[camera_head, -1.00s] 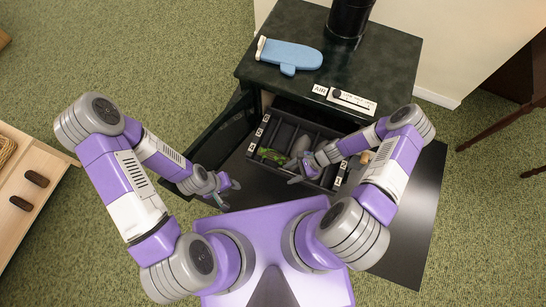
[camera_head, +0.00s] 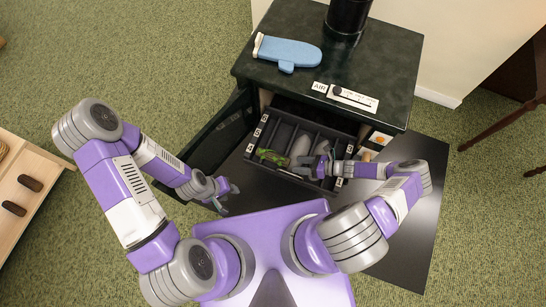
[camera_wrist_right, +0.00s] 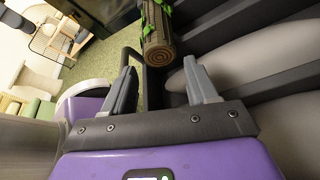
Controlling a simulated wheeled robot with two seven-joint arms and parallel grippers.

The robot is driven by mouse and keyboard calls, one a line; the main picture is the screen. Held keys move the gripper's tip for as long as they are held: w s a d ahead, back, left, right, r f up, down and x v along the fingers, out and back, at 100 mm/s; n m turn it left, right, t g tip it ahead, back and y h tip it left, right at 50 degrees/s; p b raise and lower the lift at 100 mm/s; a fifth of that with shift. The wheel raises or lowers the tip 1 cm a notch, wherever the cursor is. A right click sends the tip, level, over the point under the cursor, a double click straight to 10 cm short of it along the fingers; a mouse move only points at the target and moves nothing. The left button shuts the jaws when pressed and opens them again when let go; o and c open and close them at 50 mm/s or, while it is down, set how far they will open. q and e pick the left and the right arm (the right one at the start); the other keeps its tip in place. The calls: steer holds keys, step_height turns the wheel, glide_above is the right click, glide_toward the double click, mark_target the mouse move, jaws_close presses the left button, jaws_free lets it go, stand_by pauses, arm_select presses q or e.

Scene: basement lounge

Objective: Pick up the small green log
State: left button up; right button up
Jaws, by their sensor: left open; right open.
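The small green log (camera_head: 270,156) lies in the left part of a dark divided tray (camera_head: 256,143) at the stove's open front. In the right wrist view the log (camera_wrist_right: 159,35) shows its brown ringed end and green leafy patches. My right gripper (camera_head: 314,168) is over the tray, to the right of the log. In its wrist view the right gripper (camera_wrist_right: 160,66) is open, with the log's end just beyond its fingertips and nothing clearly held. My left gripper (camera_head: 230,194) is open and empty, left of and nearer than the tray.
Pale rounded pieces (camera_head: 300,146) lie in compartments beside the log. A dark green stove (camera_head: 350,75) with a blue oven mitt (camera_head: 287,53) and a black pipe (camera_head: 348,18) stands behind. Its open door (camera_head: 215,138) is at the left. A dark floor plate (camera_head: 415,215) extends right.

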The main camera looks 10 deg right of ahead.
steer(key=x, duration=0.3)
steer(key=shift+w+a+b, duration=0.1)
steer(key=shift+a+b, duration=0.05)
steer(key=shift+b, duration=0.15)
steer(key=shift+c, duration=0.3)
